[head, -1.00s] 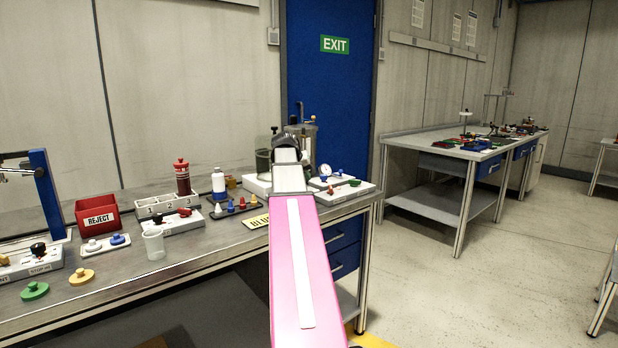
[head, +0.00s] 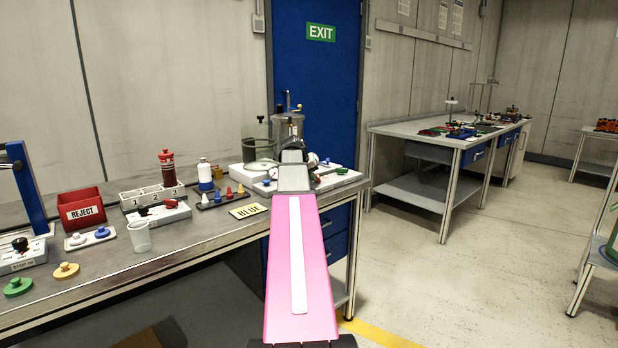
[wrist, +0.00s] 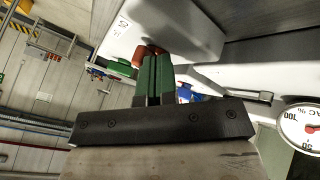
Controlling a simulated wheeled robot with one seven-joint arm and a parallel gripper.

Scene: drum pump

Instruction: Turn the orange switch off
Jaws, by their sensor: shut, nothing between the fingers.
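In the wrist view, an orange-red knob (wrist: 141,54), which looks like the orange switch, shows just beyond my fingertips on a white housing (wrist: 168,28). My gripper (wrist: 157,62) has its green fingers shut together and empty. The fingertips overlap the knob in the picture; I cannot tell whether they touch it. The fingers partly hide the knob, and its setting cannot be read. In the head view, my arm covers the gripper and part of the white panel (head: 340,181) at the bench's right end.
A round dial gauge (wrist: 304,127) is at the right of the wrist view. A metal pump vessel (head: 288,128) and a glass jar (head: 258,148) stand behind my arm. A REJECT bin (head: 82,208) and several small items crowd the bench left of it. Floor to the right is open.

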